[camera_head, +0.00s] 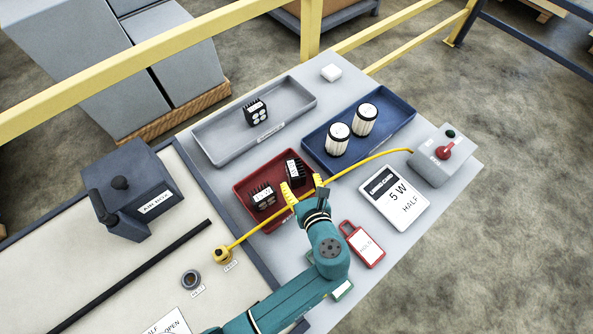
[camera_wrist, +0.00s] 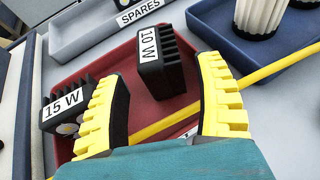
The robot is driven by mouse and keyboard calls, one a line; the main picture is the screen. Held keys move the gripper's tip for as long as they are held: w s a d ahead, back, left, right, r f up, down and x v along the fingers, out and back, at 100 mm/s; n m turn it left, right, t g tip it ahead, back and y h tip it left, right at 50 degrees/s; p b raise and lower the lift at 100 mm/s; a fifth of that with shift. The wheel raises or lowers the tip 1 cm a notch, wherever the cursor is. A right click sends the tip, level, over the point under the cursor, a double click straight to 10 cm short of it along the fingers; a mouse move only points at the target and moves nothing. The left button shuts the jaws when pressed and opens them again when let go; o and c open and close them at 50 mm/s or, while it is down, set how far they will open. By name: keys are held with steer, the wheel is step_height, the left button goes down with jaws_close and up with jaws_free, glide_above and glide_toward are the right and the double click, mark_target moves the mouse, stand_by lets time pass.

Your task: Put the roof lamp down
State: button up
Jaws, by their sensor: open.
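Black finned lamp blocks are in view, and I cannot tell which one is the roof lamp. Two sit apart in the red tray (camera_head: 244,191): the 10 W block (camera_head: 296,171) and the 15 W block (camera_head: 264,198). A third block (camera_head: 257,111), with pale round lenses facing up, sits in the grey spares tray (camera_head: 220,151). My gripper (camera_head: 303,189) is open and empty over the red tray's near right side. In the wrist view the 10 W block (camera_wrist: 160,70) stands just beyond the fingers, and the 15 W block (camera_wrist: 65,108) is left of the left finger.
A yellow cable (camera_head: 364,160) runs from the grey switch box (camera_head: 443,155) under my gripper to a yellow plug (camera_head: 222,255). The blue tray (camera_head: 385,137) holds two white ribbed cylinders. A 5 W HALF card (camera_head: 395,198) and a red HOLD tag (camera_head: 364,246) lie at right.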

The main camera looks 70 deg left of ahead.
steer(key=p+v, duration=0.1)
steer(key=v, duration=0.6)
steer(key=shift+d+r, duration=0.1)
